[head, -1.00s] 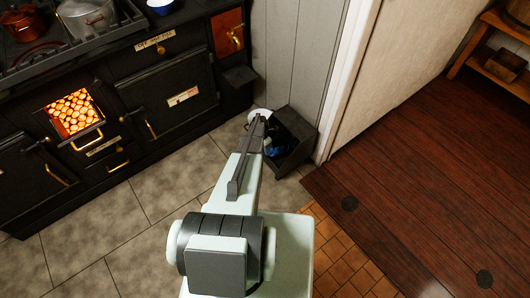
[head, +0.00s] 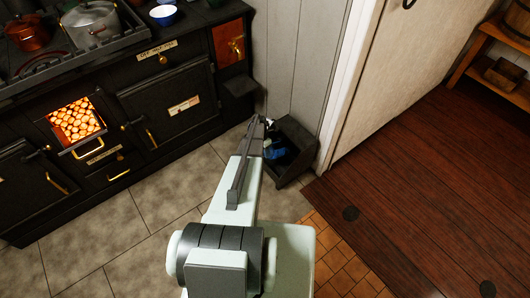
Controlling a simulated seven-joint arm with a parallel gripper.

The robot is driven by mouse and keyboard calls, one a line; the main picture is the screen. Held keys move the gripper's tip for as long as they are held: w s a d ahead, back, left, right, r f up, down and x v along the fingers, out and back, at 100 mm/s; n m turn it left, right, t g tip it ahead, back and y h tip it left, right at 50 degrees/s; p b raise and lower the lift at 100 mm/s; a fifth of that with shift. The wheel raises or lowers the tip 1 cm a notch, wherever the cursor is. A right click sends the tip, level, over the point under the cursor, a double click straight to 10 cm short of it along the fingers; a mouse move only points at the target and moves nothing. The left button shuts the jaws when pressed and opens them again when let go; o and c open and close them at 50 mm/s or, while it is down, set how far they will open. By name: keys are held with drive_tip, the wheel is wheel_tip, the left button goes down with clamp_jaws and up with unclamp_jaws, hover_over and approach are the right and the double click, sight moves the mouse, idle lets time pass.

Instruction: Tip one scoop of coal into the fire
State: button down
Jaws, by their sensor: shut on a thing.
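The fire (head: 76,120) glows orange behind the open firebox mouth in the black range, at the left. A dark open coal box (head: 297,138) stands on the floor by the panelled wall, right of the range. My arm reaches forward to it, and my gripper (head: 272,146) is at the box's opening, mostly hidden behind my arm. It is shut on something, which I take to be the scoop. A blue part shows there inside the box; I cannot tell whether it belongs to the scoop or the gripper. The scoop's bowl and any coal in it are hidden.
The range (head: 165,128) has brass rails and handles; a brass rail (head: 88,146) crosses below the fire. Pots and a blue bowl (head: 163,14) stand on top. A white door frame (head: 345,90) rises right of the box. The tiled floor (head: 165,190) before the range is clear.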

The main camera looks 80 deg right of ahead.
drive_tip(key=w+a+r, duration=0.6)
drive_tip(key=shift+r, duration=0.35)
idle(1.1)
drive_tip(key=shift+w, duration=0.1)
drive_tip(key=w+a+m, duration=0.1)
drive_tip(key=w+a, duration=0.1)
drive_tip(key=w, duration=0.3)
drive_tip(key=w+a+f+m+g, duration=0.1)
drive_tip(key=w+a, duration=0.1)
drive_tip(key=w, duration=0.4)
drive_tip(key=w+a+m+g+h, duration=0.1)
drive_tip(key=w+a, duration=0.1)
drive_tip(key=w, duration=0.4)
drive_tip(key=shift+a+f, duration=0.35)
